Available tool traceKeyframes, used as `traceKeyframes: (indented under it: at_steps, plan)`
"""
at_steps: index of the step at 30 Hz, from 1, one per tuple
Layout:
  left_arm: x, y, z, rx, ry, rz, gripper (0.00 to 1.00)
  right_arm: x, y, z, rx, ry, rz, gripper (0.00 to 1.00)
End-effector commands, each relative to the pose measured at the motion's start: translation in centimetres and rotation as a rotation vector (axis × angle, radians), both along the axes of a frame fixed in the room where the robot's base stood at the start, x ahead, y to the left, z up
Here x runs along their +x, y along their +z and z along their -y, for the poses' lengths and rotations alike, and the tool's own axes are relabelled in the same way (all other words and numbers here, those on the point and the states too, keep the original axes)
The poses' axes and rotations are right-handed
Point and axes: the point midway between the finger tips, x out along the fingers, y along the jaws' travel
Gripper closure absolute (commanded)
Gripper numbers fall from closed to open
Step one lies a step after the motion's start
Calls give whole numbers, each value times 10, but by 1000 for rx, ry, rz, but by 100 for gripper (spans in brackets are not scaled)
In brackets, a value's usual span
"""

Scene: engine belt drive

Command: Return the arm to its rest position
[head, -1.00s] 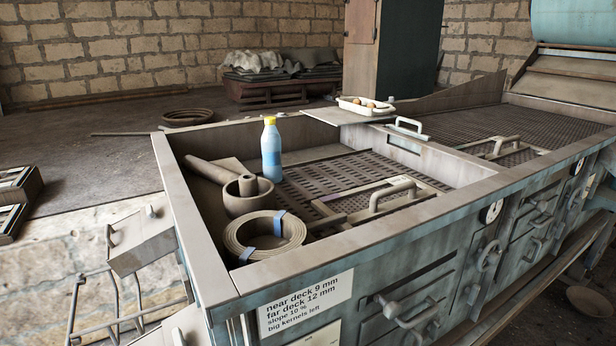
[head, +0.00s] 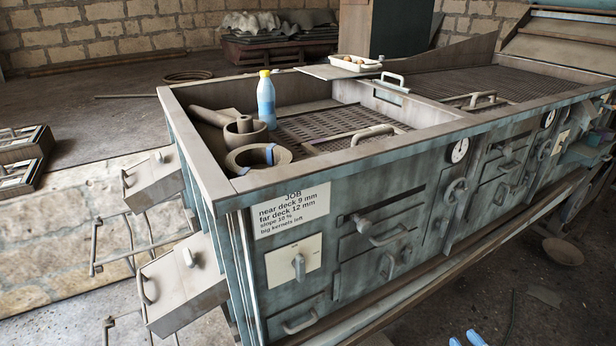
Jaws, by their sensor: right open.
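Only the blue fingertips of my right gripper (head: 466,339) show, at the bottom edge of the head view, right of centre. They are a little apart, with nothing seen between them. They appear in front of the machine's lower front and the dark floor, clear of the machine in the picture. The rest of my right arm is out of the picture. My left gripper and arm are not in view.
A long grey-blue machine (head: 405,160) with drawers, handles and wheels fills the middle and right. A white tray (head: 357,63) stands behind.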

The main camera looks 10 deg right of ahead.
Motion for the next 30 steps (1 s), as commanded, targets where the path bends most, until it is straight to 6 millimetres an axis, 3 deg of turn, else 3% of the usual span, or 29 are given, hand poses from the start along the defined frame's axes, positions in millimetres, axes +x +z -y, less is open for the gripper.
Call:
traceKeyframes:
  at_steps: [6, 17, 27, 30]
  plan:
    - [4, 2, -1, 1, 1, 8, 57, 8, 26, 53, -144, 45, 0, 58]
    - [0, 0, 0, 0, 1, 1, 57, -73, -2, -58, -251, 151, -341, 58]
    - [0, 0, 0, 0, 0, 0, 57, -169, 7, -139, -359, 246, -624, 58]
    - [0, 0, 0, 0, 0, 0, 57, -164, 4, -156, -282, 214, -614, 58]
